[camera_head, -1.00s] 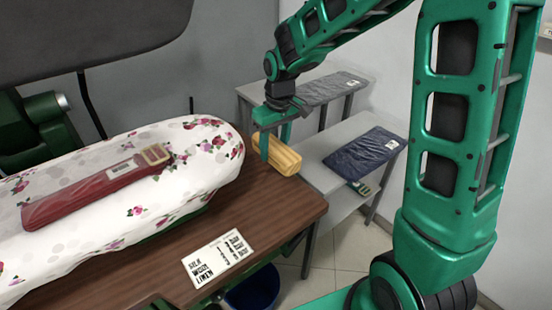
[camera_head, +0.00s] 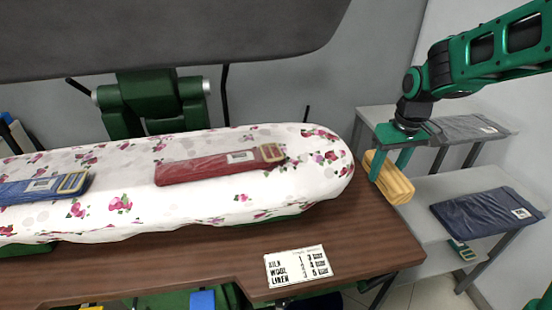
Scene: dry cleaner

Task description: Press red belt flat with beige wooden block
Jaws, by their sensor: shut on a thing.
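The red belt (camera_head: 205,171) lies on the white padded pressing board with flower print (camera_head: 235,200). It has a gold buckle at its right end and a white label. The beige wooden block (camera_head: 396,188) is at the right, past the rounded end of the board. My gripper (camera_head: 389,168) is shut on the block, with its green fingers pointing down. The gripper and block are well to the right of the red belt, and nothing touches the belt from above. I cannot tell how high the block is over the table edge.
A blue belt (camera_head: 42,187) lies on the board at the left. A dark raised press head (camera_head: 180,40) hangs over the back. A printed card (camera_head: 297,267) lies on the brown table (camera_head: 215,266). Grey shelves at right hold a folded navy item (camera_head: 485,213) and a grey one (camera_head: 465,128).

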